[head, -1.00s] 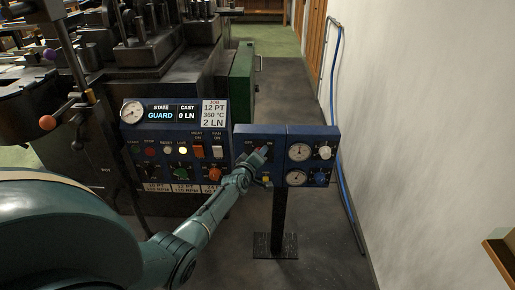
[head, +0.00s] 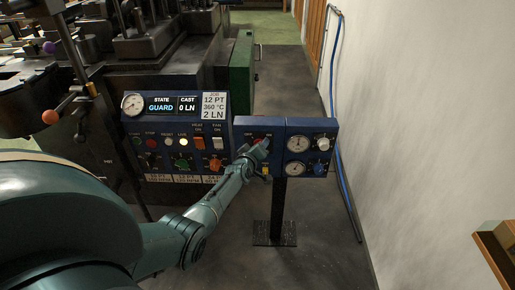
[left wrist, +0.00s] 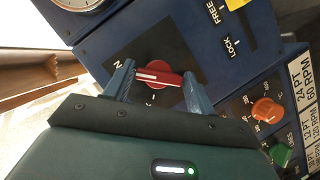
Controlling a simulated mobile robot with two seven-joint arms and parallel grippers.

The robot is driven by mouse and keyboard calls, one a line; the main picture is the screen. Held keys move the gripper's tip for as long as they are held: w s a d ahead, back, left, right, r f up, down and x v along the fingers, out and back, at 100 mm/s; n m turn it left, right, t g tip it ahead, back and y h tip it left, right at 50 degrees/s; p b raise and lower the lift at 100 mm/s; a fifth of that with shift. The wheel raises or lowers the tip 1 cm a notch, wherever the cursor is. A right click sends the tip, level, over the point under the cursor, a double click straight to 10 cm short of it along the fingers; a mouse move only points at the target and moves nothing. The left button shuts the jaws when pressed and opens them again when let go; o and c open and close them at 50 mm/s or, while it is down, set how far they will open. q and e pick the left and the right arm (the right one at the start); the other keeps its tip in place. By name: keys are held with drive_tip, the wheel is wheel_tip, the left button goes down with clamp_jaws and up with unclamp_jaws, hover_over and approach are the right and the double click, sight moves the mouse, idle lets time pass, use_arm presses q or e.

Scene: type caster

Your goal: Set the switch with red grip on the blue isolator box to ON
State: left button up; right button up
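The blue isolator box (head: 243,124) stands on a dark post, left of a blue box with gauges. Its switch with red grip (left wrist: 158,75) shows in the left wrist view on a black plate, the grip lying nearly level in that picture. An "N" shows at the plate's left; the other lettering is mostly hidden. My left gripper (head: 257,151) is at the switch in the head view and covers most of it. In the left wrist view its two fingers (left wrist: 158,78) stand apart on either side of the red grip, with small gaps visible. My right gripper is not in view.
A control panel (head: 188,133) with buttons, knobs and a display adjoins the box on the left. Gauges (head: 297,144) and knobs are on the right. A FREE/LOCK slot (left wrist: 233,25) is near the switch. A blue hose (head: 342,185) runs along the wall.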

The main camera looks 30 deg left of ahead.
use_arm(q)
drive_tip(key=o, duration=0.3)
drive_tip(key=shift+r, duration=0.1)
drive_tip(key=p+v, duration=0.6)
drive_tip(key=v, duration=0.7)
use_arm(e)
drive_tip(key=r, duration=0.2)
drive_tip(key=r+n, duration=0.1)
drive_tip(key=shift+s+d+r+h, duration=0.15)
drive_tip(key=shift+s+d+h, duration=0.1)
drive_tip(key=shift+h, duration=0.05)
use_arm(q)
drive_tip(key=shift+s, duration=0.1)
drive_tip(key=s+d+r+m+g+h+p, duration=0.1)
drive_tip(key=s+d+r+m+h+p, duration=0.1)
drive_tip(key=s+d+m, duration=0.5)
drive_tip(key=s+d+r+m+g+h+p, duration=0.2)
drive_tip(key=s+d+m+h, duration=0.3)
drive_tip(key=s+d, duration=1.1)
drive_tip(key=m, duration=0.3)
drive_tip(key=shift+s+d+r+g, duration=0.2)
drive_tip(key=shift+d+r+g, duration=0.05)
drive_tip(key=shift+g, duration=0.05)
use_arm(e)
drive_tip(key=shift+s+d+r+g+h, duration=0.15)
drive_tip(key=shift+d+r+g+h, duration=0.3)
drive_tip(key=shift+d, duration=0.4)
